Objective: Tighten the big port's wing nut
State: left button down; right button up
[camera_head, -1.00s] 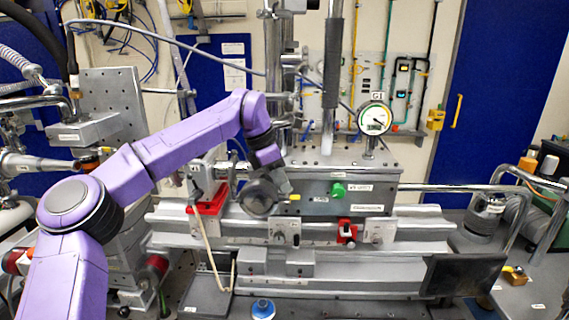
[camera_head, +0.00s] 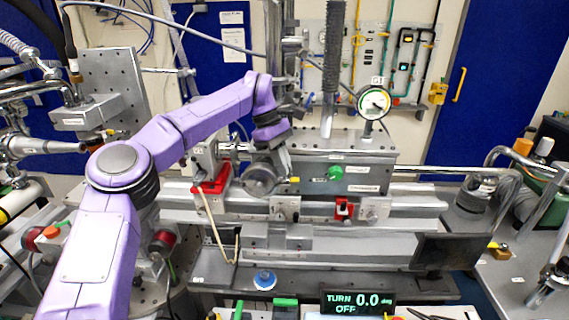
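My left arm comes in from the left and bends down to my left gripper (camera_head: 272,165), which is at the left end of the grey chamber box (camera_head: 335,180). The gripper is beside a round metal port flange (camera_head: 259,180). A small yellow piece (camera_head: 294,180) sticks out just right of the gripper's end. The wing nut cannot be made out clearly, and the fingertips are hidden or too small to read. A display (camera_head: 358,301) at the bottom reads "TURN 0.0 deg OFF". My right gripper is not in view.
A round gauge marked G1 (camera_head: 373,102) stands above the chamber. A green knob (camera_head: 335,173) is on its front. A red clamp (camera_head: 216,181) sits left of the port and a red block (camera_head: 344,208) below right. A blue-topped round item (camera_head: 264,279) lies on the lower plate.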

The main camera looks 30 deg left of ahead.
pick_arm(q)
jog(key=shift+w+a+r+m, duration=0.1)
jog(key=shift+r+m, duration=0.1)
jog(key=shift+m, duration=0.1)
dwell(0.4)
jog(key=c, duration=1.6)
grip_release()
jog(key=shift+w+f, duration=0.15)
jog(key=shift+f, duration=0.05)
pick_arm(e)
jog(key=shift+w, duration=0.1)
